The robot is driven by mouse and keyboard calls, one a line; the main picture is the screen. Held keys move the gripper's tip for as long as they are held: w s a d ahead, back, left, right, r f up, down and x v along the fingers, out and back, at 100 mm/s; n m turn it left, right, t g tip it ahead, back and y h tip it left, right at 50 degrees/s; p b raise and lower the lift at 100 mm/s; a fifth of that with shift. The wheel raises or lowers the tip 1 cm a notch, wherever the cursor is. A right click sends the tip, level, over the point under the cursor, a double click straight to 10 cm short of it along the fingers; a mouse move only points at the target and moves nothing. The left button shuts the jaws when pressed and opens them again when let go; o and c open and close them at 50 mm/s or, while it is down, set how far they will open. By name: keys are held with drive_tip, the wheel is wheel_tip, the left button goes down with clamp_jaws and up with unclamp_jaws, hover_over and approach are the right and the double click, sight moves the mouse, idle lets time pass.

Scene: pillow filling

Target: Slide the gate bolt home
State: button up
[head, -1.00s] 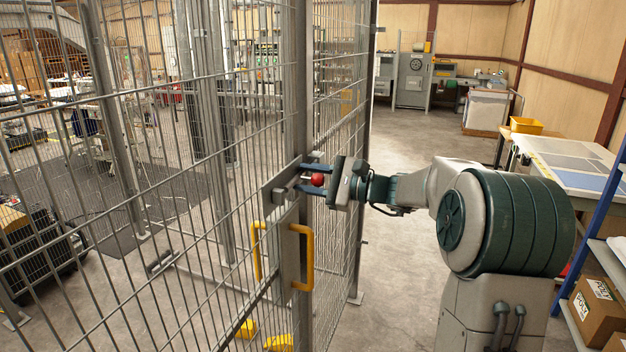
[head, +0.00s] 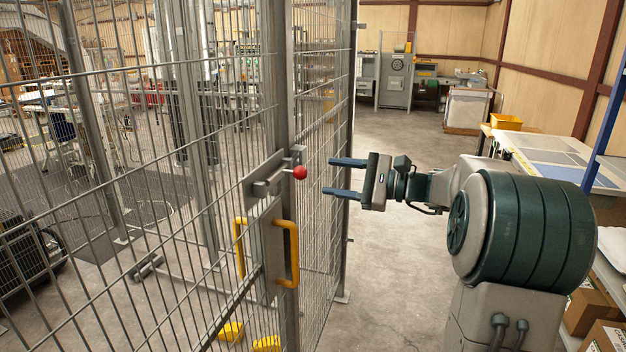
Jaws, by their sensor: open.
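The gate bolt (head: 268,186) is a grey metal bar in a bracket on the mesh gate (head: 120,230), left of the picture's middle. Its red ball knob (head: 300,172) sticks out toward my side, near the gate's edge post. My gripper (head: 345,177) is open and empty, to the right of the red knob. Its two blue fingers point left toward the knob, one above the other in the picture, with a clear gap between fingertips and knob. How far the bolt reaches into its keeper is too small to tell.
A yellow handle (head: 291,254) sits on the gate below the bolt. Mesh fence panels (head: 325,120) stand behind my gripper. A table (head: 560,165) and a shelf with cardboard boxes (head: 590,305) are at the right. The floor between fence and table is clear.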

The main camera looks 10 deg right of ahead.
drive_tip(key=shift+v, duration=1.7)
drive_tip(key=s+a+f+n+g+h, duration=0.6)
drive_tip(key=s+a+f+g, duration=0.1)
drive_tip(key=s+a+f, duration=0.5)
drive_tip(key=s+d+f+n+h, duration=0.1)
drive_tip(key=s+f+n+h, duration=0.2)
drive_tip(key=s, duration=0.4)
drive_tip(key=s+d+f+n+h, duration=0.1)
drive_tip(key=s+f+n+h, duration=0.3)
drive_tip(key=s+n+h, duration=0.2)
drive_tip(key=shift+s+d+f, duration=0.25)
drive_tip(key=shift+s+d, duration=0.1)
drive_tip(key=shift+s, duration=0.6)
